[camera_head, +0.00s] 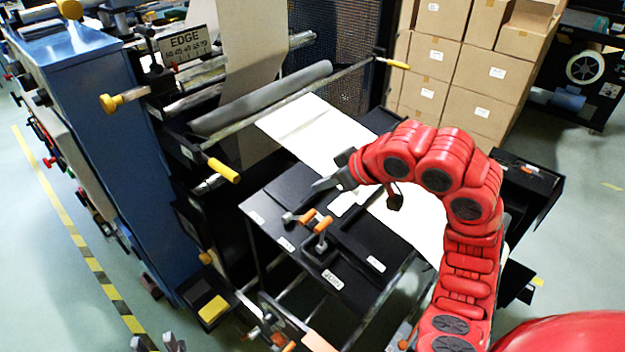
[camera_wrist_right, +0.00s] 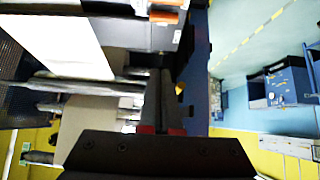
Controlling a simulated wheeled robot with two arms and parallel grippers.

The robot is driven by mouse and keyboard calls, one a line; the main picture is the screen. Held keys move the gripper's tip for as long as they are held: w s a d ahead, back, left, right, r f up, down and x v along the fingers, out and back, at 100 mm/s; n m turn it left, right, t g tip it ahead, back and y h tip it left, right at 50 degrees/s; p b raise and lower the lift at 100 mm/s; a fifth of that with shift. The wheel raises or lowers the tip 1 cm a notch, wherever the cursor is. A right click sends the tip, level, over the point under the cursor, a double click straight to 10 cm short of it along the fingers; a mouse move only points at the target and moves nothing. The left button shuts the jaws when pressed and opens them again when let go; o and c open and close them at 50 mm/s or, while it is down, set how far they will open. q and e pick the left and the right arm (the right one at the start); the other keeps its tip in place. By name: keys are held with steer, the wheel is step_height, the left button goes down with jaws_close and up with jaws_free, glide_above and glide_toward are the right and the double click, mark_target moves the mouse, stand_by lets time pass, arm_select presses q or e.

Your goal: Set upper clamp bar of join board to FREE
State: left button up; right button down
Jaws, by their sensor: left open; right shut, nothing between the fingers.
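The join board (camera_head: 285,205) is a black table with small white labels, beside the paper machine. Two orange-tipped levers stand on it, one lying toward the left (camera_head: 307,216) and one more upright (camera_head: 322,226). I cannot tell for sure which clamp bar each one serves or what its label reads. Orange handles (camera_wrist_right: 165,15) also show at the top of the right wrist view. My right gripper (camera_head: 322,185) is shut and empty above the board, up and right of the levers and apart from them. My left gripper (camera_head: 158,343) is open at the bottom edge, away from the board.
A white paper sheet (camera_head: 318,134) runs across the board, partly hidden by my right arm. Rollers with yellow handles (camera_head: 223,171) stand at the upper left. A blue machine cabinet (camera_head: 90,110) is at left. Cardboard boxes (camera_head: 450,60) are stacked behind.

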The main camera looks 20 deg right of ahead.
steer(key=p, duration=0.2)
glide_above(309, 216)
steer(key=w+a, duration=0.1)
steer(key=w, duration=0.1)
step_height(309, 216, down, 6)
steer(key=shift+s+a+f, duration=0.1)
steer(key=shift+f, duration=0.1)
steer(key=shift+s+d+f+p, duration=0.2)
steer(key=shift+s+f+p, duration=0.15)
steer(key=shift+f, duration=0.1)
steer(key=shift+s+d+f+p, duration=0.2)
steer(key=shift+f+p, duration=0.15)
steer(key=shift+f, duration=0.05)
steer(key=shift+s+d+f+p, duration=0.25)
steer(key=shift+s+f+p, duration=0.1)
steer(key=shift+f, duration=0.45)
steer(key=shift+f, duration=0.1)
